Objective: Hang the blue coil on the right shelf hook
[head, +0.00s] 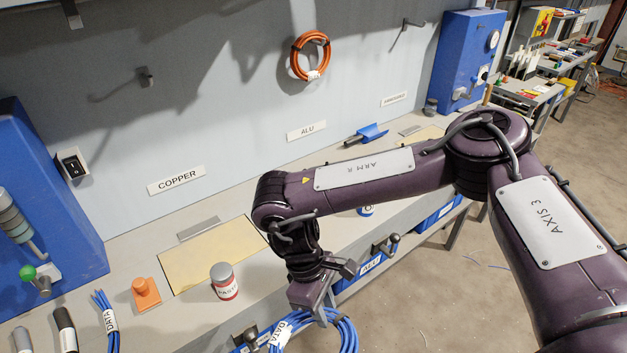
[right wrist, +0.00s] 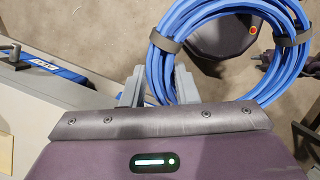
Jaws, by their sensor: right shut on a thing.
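The blue coil (head: 348,333) hangs at the bottom of the head view, cut off by the edge, with a white DATA tag. My right gripper (head: 322,312) is shut on it, in front of the bench edge. The right wall hook (head: 405,32) is bare, at the top, far from the coil. The middle hook bears an orange coil (head: 292,60) and is mostly hidden. The left hook (head: 145,77) is bare. My left gripper is not in view.
On the bench stand a PAINT can (head: 224,281), an orange block (head: 146,293) and a blue scoop (head: 372,134). A blue DATA cable bundle (head: 108,320) lies at the lower left. Blue machines (head: 468,55) flank the wall. My right arm crosses in front of the bench.

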